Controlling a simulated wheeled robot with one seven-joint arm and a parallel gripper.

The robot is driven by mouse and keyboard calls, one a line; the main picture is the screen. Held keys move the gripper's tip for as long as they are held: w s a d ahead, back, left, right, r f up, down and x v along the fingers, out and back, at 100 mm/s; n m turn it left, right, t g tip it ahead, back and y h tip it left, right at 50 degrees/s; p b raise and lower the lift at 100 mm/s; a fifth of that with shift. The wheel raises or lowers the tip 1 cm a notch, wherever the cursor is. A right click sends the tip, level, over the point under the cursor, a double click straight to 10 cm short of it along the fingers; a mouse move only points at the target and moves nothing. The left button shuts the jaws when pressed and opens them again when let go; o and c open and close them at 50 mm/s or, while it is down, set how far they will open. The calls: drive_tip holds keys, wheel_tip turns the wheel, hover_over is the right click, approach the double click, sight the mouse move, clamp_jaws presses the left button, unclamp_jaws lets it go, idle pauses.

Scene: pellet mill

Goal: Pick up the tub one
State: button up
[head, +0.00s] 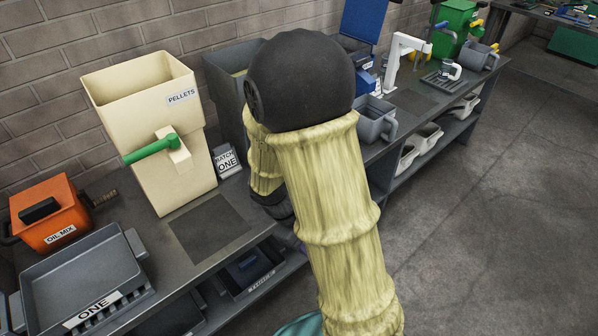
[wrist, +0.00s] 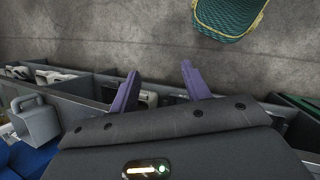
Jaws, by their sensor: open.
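A grey tub with a white label reading ONE (head: 78,266) sits on the bench at the lower left of the head view. It is shallow and open-topped, and its near edge is close to the picture's edge. In the wrist view my gripper (wrist: 158,68) shows two purple fingers spread apart with nothing held between them. It is above the bench and shelf edge, with floor beyond.
An orange OIL MIX box (head: 52,212) stands behind the tub. A cream PELLETS hopper (head: 150,120) with a green handle and a BATCH ONE card (head: 227,161) stand to its right. A grey jug (head: 376,118) is beyond my arm.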

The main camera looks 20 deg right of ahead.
drive_tip(key=w+d+f+n+t+h+b, duration=0.3)
drive_tip(key=w+d+f+n+h, duration=0.1)
drive_tip(key=w+f+n+h, duration=0.45)
drive_tip(key=w+a+f+n+t+h+b, duration=0.1)
drive_tip(key=w+a+n+t, duration=0.1)
drive_tip(key=w+n+t, duration=0.2)
drive_tip(key=w+a+f+n+t+h+b, duration=0.1)
drive_tip(key=w+a+f+n+t, duration=0.1)
drive_tip(key=w+a+n+t, duration=0.1)
drive_tip(key=w+n+t, duration=0.1)
drive_tip(key=w+n, duration=0.1)
drive_tip(key=w, duration=0.1)
drive_tip(key=shift+f, duration=0.25)
drive_tip(key=p+x, duration=0.1)
drive_tip(key=x, duration=1.1)
drive_tip(key=shift+w+d+r+p, duration=0.1)
drive_tip(key=shift+w+r+p, duration=0.05)
drive_tip(key=shift+p, duration=0.15)
